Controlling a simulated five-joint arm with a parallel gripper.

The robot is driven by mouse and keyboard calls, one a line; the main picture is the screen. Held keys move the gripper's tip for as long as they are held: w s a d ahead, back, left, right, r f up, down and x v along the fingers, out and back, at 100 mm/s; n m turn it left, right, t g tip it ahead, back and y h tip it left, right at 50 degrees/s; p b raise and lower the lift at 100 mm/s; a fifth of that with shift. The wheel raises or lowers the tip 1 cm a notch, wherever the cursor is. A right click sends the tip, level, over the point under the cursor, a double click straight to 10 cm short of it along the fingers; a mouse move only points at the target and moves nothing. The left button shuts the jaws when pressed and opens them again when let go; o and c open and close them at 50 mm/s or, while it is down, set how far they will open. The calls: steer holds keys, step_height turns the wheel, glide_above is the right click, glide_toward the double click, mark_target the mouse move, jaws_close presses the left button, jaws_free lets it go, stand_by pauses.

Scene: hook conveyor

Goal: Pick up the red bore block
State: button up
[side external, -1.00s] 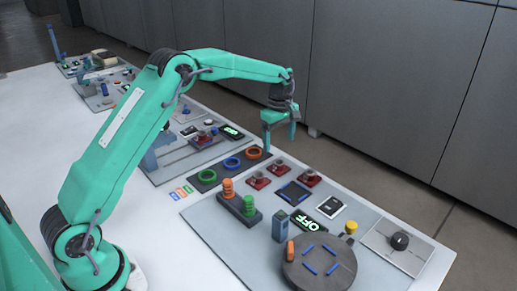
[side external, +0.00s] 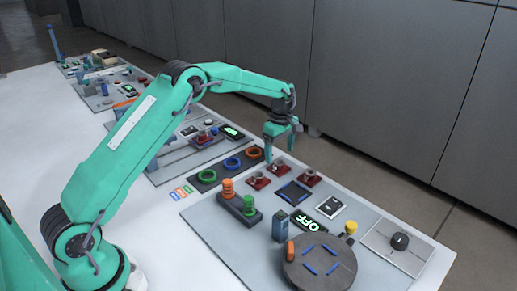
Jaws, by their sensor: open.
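Three small red blocks with grey tops sit on the grey panel: a left one (side external: 258,181), a back one (side external: 279,168) and a right one (side external: 308,178). I cannot tell from this view which has the bore. My gripper (side external: 279,154) is open, pointing down, with its fingertips close above the back red block. Nothing shows between the fingers. Whether a fingertip touches the block is too small to tell.
A dark strip with blue, green and orange rings (side external: 231,164) lies left of the blocks. A dark square pad (side external: 293,193) lies in front. Orange and green pegs (side external: 239,201), a blue-grey post (side external: 279,227) and a round turntable (side external: 319,263) stand nearer.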

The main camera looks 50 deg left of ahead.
mark_target(279, 161)
steer(key=shift+f, duration=2.6)
steer(key=c, duration=1.3)
steer(key=shift+r, duration=0.2)
steer(key=shift+r, duration=0.5)
steer(key=r, duration=0.3)
steer(key=shift+s+d+r, duration=0.1)
steer(key=shift+d, duration=0.1)
steer(key=s+d+r, duration=0.1)
steer(key=d+r, duration=0.1)
steer(key=d, duration=0.1)
steer(key=s+d+r, duration=0.2)
steer(key=d, duration=0.1)
steer(key=s+d+r, duration=0.1)
steer(key=d+r, duration=0.1)
steer(key=d, duration=0.2)
steer(key=shift+s+d+r, duration=0.1)
steer(key=shift+s+r, duration=0.15)
steer(key=shift+s, duration=0.15)
